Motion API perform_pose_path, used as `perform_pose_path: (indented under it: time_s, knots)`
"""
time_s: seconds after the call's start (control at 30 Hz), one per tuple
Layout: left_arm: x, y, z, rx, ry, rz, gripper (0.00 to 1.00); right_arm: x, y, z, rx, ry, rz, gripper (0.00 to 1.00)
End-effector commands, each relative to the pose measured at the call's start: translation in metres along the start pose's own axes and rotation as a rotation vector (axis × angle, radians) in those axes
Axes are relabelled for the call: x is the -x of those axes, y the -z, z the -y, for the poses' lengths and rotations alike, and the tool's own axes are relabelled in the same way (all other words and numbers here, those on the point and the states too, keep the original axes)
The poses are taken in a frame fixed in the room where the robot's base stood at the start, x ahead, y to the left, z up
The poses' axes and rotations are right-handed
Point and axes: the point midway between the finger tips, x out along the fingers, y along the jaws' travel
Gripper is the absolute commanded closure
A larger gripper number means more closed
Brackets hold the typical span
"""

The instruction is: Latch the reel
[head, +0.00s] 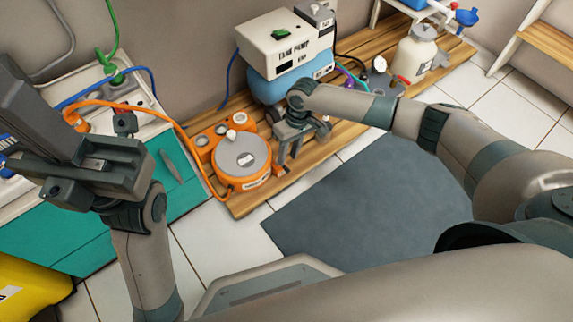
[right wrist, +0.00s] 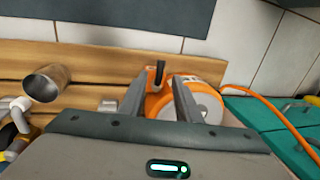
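The orange reel (head: 241,165) with a grey round top sits on the wooden slatted platform, and an orange cable runs from it to the left. My right gripper (head: 284,160) is just right of the reel, pointing down. The right wrist view shows its two fingers apart, with the reel (right wrist: 205,103) behind and right of them. A small black lever on an orange base (right wrist: 160,72) shows between the fingertips; I cannot tell whether they touch it. My left gripper (head: 92,170) is at the left above the green mat; its finger gap is not clear.
The tank pump box (head: 283,48) stands behind my right gripper. A white jug (head: 414,55) stands farther right on the wooden platform (head: 250,202). A green mat (head: 60,235) lies at left; a grey floor mat (head: 365,205) lies in front, clear.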

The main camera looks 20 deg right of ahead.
Motion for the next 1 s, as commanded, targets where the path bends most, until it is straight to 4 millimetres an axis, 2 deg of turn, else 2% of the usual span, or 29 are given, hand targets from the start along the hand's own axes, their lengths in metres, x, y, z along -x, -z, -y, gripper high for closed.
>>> perform_pose_path:
  time_s: [0.03,0.1,0.3,0.7,0.73,0.83,1.0]
  knots:
    - [0.002,0.000,-0.003,0.009,-0.002,-0.012,1.00,-0.012,-0.001,-0.001,0.000,-0.001,0.002,0.69]
    - [0.000,-0.002,-0.006,0.020,-0.005,-0.021,1.00,-0.021,-0.001,-0.001,0.000,-0.001,0.002,0.69]
    - [-0.005,-0.004,-0.013,0.040,-0.010,-0.038,1.00,-0.037,0.000,0.000,0.001,0.000,0.001,0.69]
    - [-0.007,-0.005,-0.015,0.047,-0.012,-0.042,1.00,-0.040,-0.001,0.000,0.000,-0.001,0.001,0.69]
    - [-0.007,-0.005,-0.015,0.047,-0.012,-0.042,1.00,-0.040,0.000,0.000,0.000,0.000,0.001,0.74]
    - [-0.007,-0.005,-0.015,0.047,-0.012,-0.042,1.00,-0.040,-0.001,0.000,0.000,0.000,0.001,0.98]
    - [-0.008,-0.005,-0.015,0.047,-0.012,-0.042,1.00,-0.040,0.000,0.000,0.000,0.000,0.001,1.00]
